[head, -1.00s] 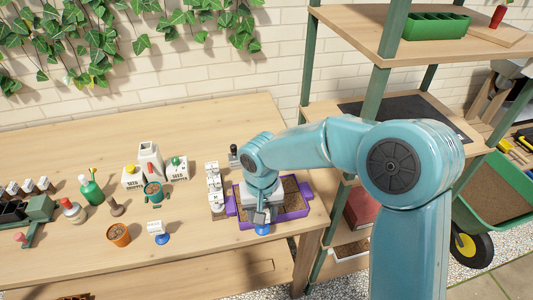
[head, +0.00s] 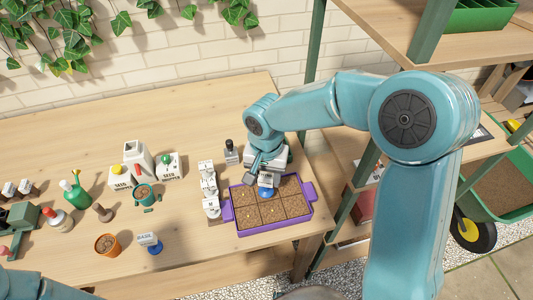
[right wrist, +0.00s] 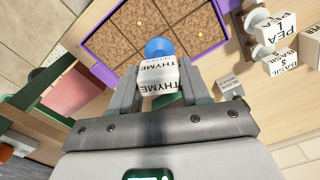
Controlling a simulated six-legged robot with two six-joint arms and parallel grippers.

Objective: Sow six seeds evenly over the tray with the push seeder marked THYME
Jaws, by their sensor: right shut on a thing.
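My right gripper (head: 266,178) is shut on the white push seeder marked THYME (right wrist: 158,76), whose label shows between the fingers (right wrist: 158,92) in the right wrist view. Its blue tip (head: 267,191) points down over the back middle part of the purple tray (head: 265,231). I cannot tell whether the tip touches the soil. The tray holds brown soil split into a grid of cells; small pale specks show on the soil. The arm and gripper hide part of the tray's back. My left gripper is out of view.
White labelled seeders (head: 209,187) stand close left of the tray. The shelf post (head: 358,185) rises right of the tray.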

